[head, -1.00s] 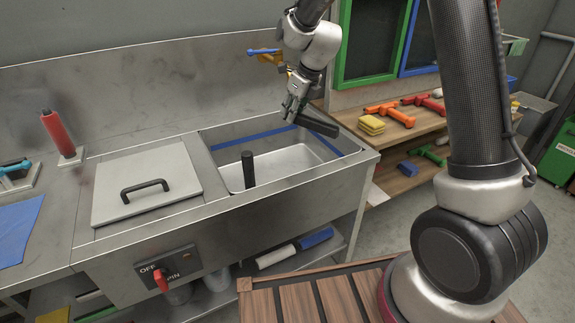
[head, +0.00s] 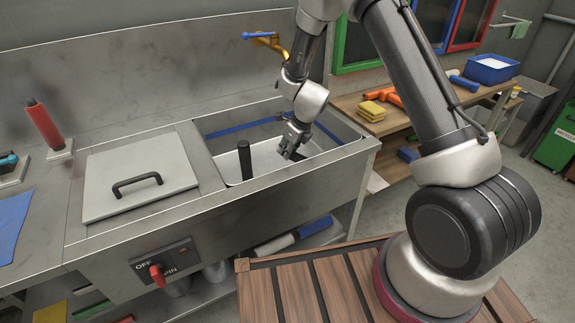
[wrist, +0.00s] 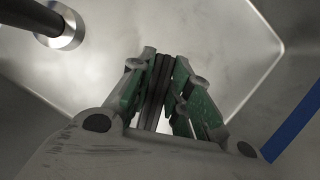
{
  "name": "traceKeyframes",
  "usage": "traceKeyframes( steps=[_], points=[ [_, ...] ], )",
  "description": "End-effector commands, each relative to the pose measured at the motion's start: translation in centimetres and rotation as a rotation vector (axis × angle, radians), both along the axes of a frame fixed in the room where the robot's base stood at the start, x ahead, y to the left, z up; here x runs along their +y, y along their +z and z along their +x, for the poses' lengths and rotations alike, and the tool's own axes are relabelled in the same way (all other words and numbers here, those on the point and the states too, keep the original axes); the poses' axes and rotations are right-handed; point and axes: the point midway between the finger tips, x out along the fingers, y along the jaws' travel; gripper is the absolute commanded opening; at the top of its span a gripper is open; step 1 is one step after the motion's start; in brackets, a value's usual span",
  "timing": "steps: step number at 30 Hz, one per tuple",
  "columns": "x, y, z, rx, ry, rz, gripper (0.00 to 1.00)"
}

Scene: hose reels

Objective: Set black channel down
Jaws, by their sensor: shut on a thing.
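My gripper (head: 291,142) is down inside the right-hand sink basin (head: 262,158), pointing downward. In the wrist view my gripper (wrist: 161,75) is shut, with its green-padded fingers on both sides of the dark, ridged black channel (wrist: 158,88). In the head view only a small dark part of the channel shows at the fingertips. The light basin floor lies below it in the wrist view. I cannot tell whether the channel touches the floor.
A black upright post (head: 245,159) stands in the basin, left of my gripper; its metal base shows in the wrist view (wrist: 68,27). A lid with a black handle (head: 138,183) covers the left basin. A yellow-orange tap (head: 272,43) is behind. Blue strips line the basin walls.

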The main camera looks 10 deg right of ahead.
Motion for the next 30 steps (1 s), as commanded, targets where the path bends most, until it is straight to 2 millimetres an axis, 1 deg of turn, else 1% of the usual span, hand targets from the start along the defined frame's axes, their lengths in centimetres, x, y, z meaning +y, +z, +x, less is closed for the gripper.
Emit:
traceKeyframes(
  steps=[1,3,8,12,15,26,27,29,30],
  points=[
    [-0.1,-1.2,0.0,0.003,-0.004,0.000,0.00],
    [-0.1,-2.3,0.0,0.001,-0.003,0.000,0.00],
    [0.0,-3.6,0.0,-0.001,0.000,0.001,0.00],
    [-0.1,-5.8,0.0,0.001,-0.001,0.000,0.00],
    [0.0,-6.9,0.0,0.000,0.000,0.000,0.00],
    [0.0,-7.3,0.0,-0.001,0.001,0.000,0.00],
    [0.0,-7.3,0.0,-0.001,0.001,0.000,0.21],
    [0.0,-7.3,0.0,-0.002,0.001,0.000,0.32],
    [0.0,-7.3,0.0,-0.001,0.001,0.000,0.39]
  ],
)
